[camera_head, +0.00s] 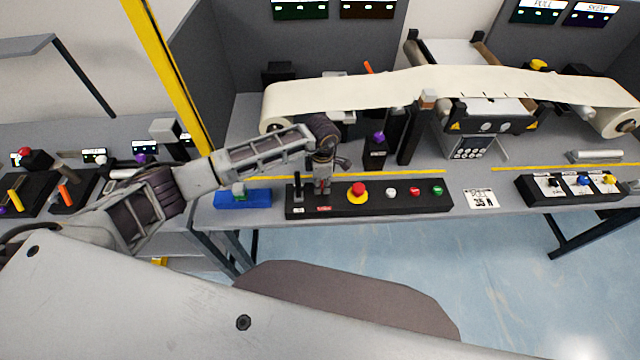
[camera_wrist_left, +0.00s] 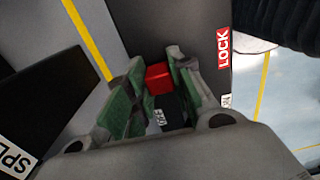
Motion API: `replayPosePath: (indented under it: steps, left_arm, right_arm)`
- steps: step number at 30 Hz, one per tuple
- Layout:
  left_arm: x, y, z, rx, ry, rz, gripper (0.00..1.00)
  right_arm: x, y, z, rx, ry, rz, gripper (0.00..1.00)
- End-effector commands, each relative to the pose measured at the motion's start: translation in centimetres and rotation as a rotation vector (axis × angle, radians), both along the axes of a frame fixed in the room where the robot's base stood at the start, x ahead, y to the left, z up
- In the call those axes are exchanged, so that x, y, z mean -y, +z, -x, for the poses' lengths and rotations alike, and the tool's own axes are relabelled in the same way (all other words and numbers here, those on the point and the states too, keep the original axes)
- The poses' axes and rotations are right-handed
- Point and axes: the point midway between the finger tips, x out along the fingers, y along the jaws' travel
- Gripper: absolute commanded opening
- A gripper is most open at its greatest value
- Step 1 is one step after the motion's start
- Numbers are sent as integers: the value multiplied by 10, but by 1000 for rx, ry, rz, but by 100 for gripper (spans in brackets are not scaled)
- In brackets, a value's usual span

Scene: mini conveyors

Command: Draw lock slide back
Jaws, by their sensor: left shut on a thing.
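The lock slide shows in the left wrist view as a small red block (camera_wrist_left: 158,78) between the green-padded fingers of my left gripper (camera_wrist_left: 154,84). A red LOCK label (camera_wrist_left: 222,50) is on the dark panel beside it. In the head view my left gripper (camera_head: 322,185) points down onto the left part of the black control box (camera_head: 400,204) and is shut on the slide. The fingers hide most of the slide there. The box's red label (camera_head: 324,208) shows just below the gripper. My right gripper is not in view.
A black lever (camera_head: 297,184) stands close left of the gripper. A red mushroom button (camera_head: 358,189) on a yellow base sits just right of it, with small buttons beyond. A blue block (camera_head: 243,198) lies at left. The conveyor's cream belt (camera_head: 380,90) runs behind.

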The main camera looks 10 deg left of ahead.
Motion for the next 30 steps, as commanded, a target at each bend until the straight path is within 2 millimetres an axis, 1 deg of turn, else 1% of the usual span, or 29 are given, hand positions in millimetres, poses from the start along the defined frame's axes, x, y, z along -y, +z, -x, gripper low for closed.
replayPosePath:
  steps: [1, 2, 6, 7, 15, 20, 26, 30]
  left_arm:
    - [4, 2, -1, 6, -2, 10, 0]
    - [4, 2, -1, 6, -3, 10, 24]
    - [4, 2, -1, 4, -2, 8, 42]
    - [3, 1, -1, 4, -2, 7, 45]
    - [2, 1, 0, 2, -2, 5, 45]
    - [2, 4, 0, 3, -2, 5, 45]
    - [2, 18, -1, 4, -1, 4, 45]
    - [2, 35, -1, 5, -1, 5, 45]
  right_arm:
    - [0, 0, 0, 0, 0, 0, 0]
    - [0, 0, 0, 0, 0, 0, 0]
    - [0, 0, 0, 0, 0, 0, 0]
    - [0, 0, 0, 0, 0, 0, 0]
    - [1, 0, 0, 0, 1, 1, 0]
    - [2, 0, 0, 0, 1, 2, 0]
    - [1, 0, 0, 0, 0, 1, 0]
    - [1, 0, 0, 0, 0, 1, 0]
